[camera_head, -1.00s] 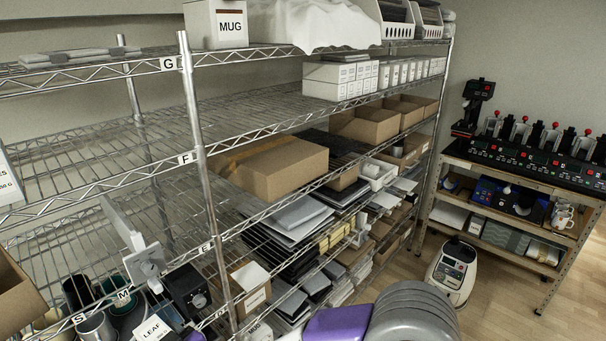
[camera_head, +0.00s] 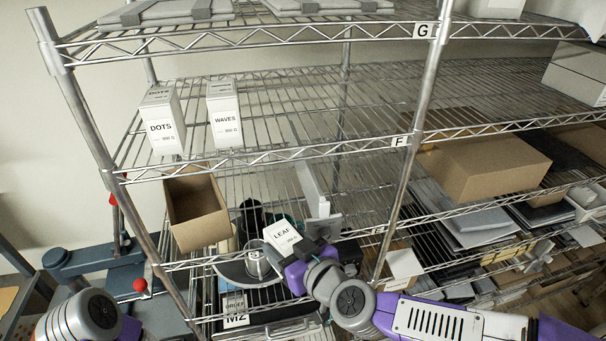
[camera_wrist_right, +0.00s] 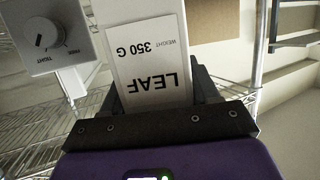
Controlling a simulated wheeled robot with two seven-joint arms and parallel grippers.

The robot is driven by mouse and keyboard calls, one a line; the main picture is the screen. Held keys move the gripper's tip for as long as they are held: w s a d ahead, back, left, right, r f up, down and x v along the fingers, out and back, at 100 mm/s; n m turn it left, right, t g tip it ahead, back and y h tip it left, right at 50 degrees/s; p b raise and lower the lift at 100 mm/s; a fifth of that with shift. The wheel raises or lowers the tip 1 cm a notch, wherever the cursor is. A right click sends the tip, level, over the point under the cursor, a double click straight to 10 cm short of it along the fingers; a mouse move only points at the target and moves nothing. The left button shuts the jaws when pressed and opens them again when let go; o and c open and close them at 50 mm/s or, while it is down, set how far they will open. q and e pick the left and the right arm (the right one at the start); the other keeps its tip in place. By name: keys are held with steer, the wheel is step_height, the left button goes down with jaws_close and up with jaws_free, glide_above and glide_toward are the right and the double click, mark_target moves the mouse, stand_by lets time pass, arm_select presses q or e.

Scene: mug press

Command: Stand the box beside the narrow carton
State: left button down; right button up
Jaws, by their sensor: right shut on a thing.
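A white box labelled LEAF (camera_head: 281,234) is held by my right gripper (camera_head: 308,252) at the front of the lower shelf bay. In the right wrist view the LEAF box (camera_wrist_right: 150,65) fills the space between the dark fingers, its label upside down. Two white cartons stand upright and apart on the shelf above, marked F: DOTS (camera_head: 161,122) at left and WAVES (camera_head: 224,118) to its right. WAVES looks slightly narrower. The held box is below and right of both. My left gripper is out of view.
A brown open box (camera_head: 196,212) tilts at the shelf front, below the cartons. The front rail of shelf F (camera_head: 270,157) lies between the held box and the cartons. The wire shelf right of WAVES (camera_head: 310,112) is clear. A shelf post (camera_head: 410,140) stands right.

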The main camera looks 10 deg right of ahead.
steer(key=shift+w+a+r, duration=0.1)
steer(key=shift+w+a, duration=0.1)
steer(key=b+x, duration=0.1)
steer(key=x, duration=0.5)
steer(key=r+b+x, duration=0.1)
steer(key=x, duration=0.4)
steer(key=r+b+x, duration=0.1)
steer(key=x, duration=0.5)
steer(key=shift+w+a+f, duration=0.15)
steer(key=shift+w+a, duration=0.05)
steer(key=shift+w, duration=0.4)
steer(key=shift+f, duration=0.2)
steer(key=shift+a, duration=0.1)
steer(key=shift+b, duration=0.3)
steer(key=shift+f, duration=0.15)
steer(key=o, duration=1)
